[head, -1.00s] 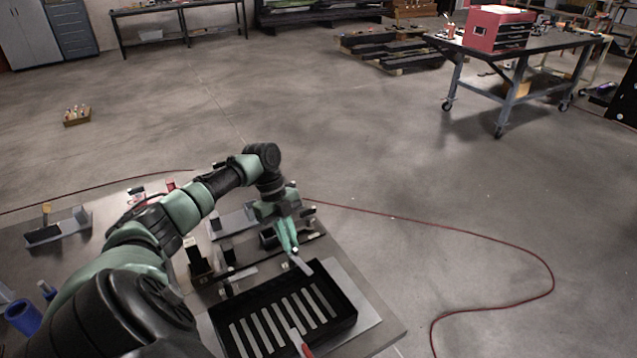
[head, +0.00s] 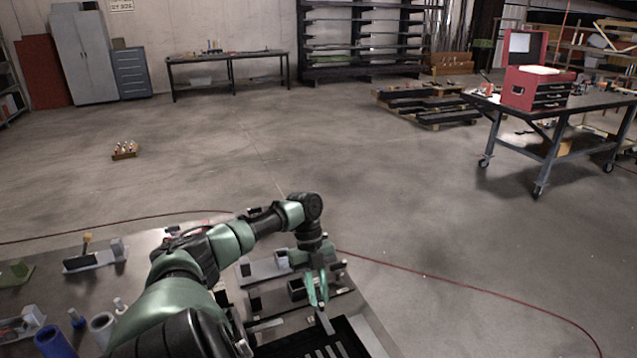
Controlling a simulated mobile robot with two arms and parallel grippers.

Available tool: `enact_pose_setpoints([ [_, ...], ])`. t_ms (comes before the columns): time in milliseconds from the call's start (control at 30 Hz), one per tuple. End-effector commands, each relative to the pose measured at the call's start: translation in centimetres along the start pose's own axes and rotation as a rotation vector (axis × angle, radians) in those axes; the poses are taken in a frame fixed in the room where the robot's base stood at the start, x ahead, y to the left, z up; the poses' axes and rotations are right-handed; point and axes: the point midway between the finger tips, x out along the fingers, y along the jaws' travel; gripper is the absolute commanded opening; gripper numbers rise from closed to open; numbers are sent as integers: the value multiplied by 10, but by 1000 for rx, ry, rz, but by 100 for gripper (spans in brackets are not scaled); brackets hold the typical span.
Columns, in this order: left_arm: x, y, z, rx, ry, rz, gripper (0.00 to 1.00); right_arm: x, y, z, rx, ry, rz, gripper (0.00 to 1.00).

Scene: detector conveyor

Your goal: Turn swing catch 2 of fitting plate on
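My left gripper (head: 318,296) is above the right part of the workbench, pointing down, its green fingers close to a narrow pale strip (head: 326,322). I cannot tell whether the fingers hold the strip or are just above it. Plates with dark and grey blocks lie under and behind the gripper, one of them a grey plate (head: 262,270) partly hidden by my arm. Another grey plate (head: 88,262) with an upright tan-topped post lies at the left. I cannot tell which is the fitting plate, and no swing catch can be made out. My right gripper is not in view.
A black tray (head: 352,338) with pale slats is cut off at the bottom edge. Blue and grey cylinders (head: 54,341) stand at the lower left of the bench. A red cable (head: 440,280) runs over the open floor beyond. A table with a red toolbox (head: 538,88) stands far right.

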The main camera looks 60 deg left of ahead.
Motion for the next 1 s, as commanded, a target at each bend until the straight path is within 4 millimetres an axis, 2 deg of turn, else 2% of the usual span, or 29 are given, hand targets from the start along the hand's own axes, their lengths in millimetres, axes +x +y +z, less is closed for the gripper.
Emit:
enact_pose_setpoints([
  [400, -3, 0, 1, -1, -2, 2, 32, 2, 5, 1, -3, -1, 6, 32],
  [467, -9, 0, 2, -1, -3, 1, 32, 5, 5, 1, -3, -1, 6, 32],
  [800, -64, -1, 1, 0, -3, -2, 32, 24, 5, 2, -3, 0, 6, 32],
  [1000, -77, 0, 0, 0, -1, 1, 32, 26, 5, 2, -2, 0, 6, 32],
])
